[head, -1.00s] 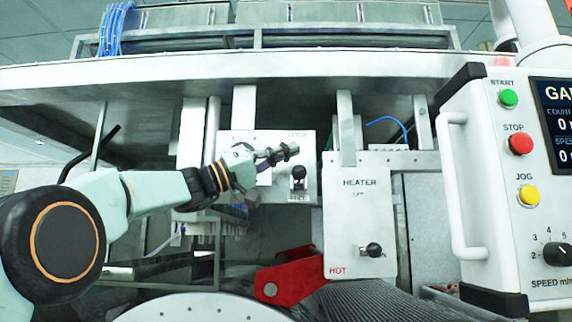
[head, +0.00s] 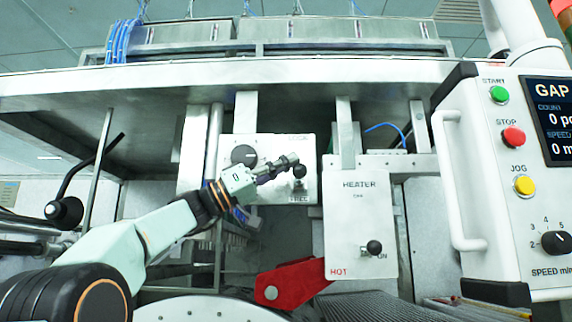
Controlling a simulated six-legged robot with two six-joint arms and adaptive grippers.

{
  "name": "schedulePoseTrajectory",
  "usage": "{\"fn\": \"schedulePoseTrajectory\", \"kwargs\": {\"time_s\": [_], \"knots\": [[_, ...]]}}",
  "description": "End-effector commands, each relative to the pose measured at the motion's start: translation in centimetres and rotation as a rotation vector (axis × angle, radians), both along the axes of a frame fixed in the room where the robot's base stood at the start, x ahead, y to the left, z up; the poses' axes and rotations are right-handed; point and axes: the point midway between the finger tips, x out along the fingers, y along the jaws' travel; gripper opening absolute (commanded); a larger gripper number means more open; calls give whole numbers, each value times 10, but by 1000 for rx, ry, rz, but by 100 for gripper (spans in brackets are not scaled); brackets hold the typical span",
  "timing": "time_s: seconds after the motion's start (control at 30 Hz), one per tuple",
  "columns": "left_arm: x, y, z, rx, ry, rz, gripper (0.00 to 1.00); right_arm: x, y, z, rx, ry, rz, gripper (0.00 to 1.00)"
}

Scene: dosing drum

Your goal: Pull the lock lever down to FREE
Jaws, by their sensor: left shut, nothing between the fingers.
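The lock plate (head: 308,146) is a light panel marked LOCK at the top and FREE at the bottom. The lock lever has a black knob (head: 299,171), which shows low on the panel, near the FREE mark. My left gripper (head: 292,160) is shut and empty. Its fingertips are just above and left of the knob in the picture; I cannot tell whether they touch it. The lever's stem is mostly hidden by the fingers and knob. My right gripper is not in view.
A black dial (head: 244,155) is on the same panel, close above my left gripper. The heater panel (head: 358,205) with its own black-knobbed lever (head: 374,247) stands to the right. A red bracket (head: 291,284) is below. A control box (head: 515,225) fills the right side.

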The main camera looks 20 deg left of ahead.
Motion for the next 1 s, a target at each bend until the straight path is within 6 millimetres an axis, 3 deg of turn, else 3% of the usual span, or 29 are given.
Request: {"fn": "schedulePoseTrajectory", "kwargs": {"time_s": [1.0], "knots": [[-1, -1, -7, 2, 3, -1, 0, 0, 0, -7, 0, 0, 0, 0]]}}
